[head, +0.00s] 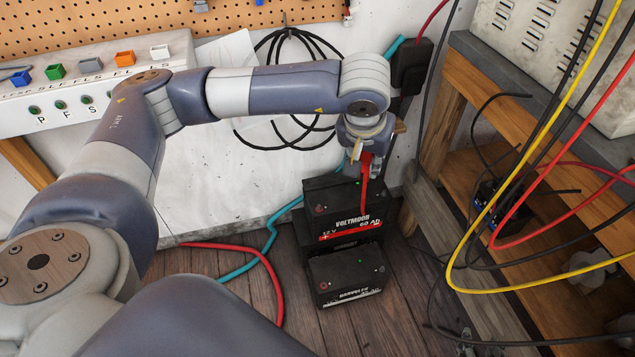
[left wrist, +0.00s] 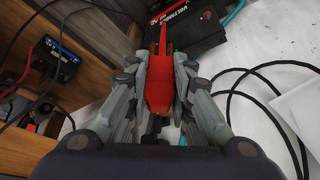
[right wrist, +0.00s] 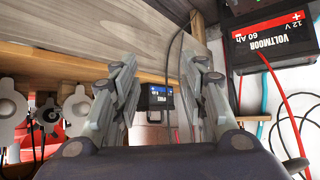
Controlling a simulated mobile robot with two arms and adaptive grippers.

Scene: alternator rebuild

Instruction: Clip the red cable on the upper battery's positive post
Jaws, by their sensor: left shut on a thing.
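The upper battery (head: 313,222), black with a red VOLTMOOR 12 V 60 Ah label, sits above another black battery (head: 335,268). A small red round mark, apparently its positive post (head: 320,208), is on the left of its top. My left gripper (head: 369,158) is above the battery's back right part, shut on a red clip (left wrist: 162,88), apart from the post. A red strip, apparently the clip's cable or tip, extends from it across the battery (left wrist: 196,36). The battery also shows in the right wrist view (right wrist: 275,44). My right gripper (right wrist: 160,72) is open and empty.
A red cable (head: 262,258) and a teal cable (head: 270,235) lie left of the batteries.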

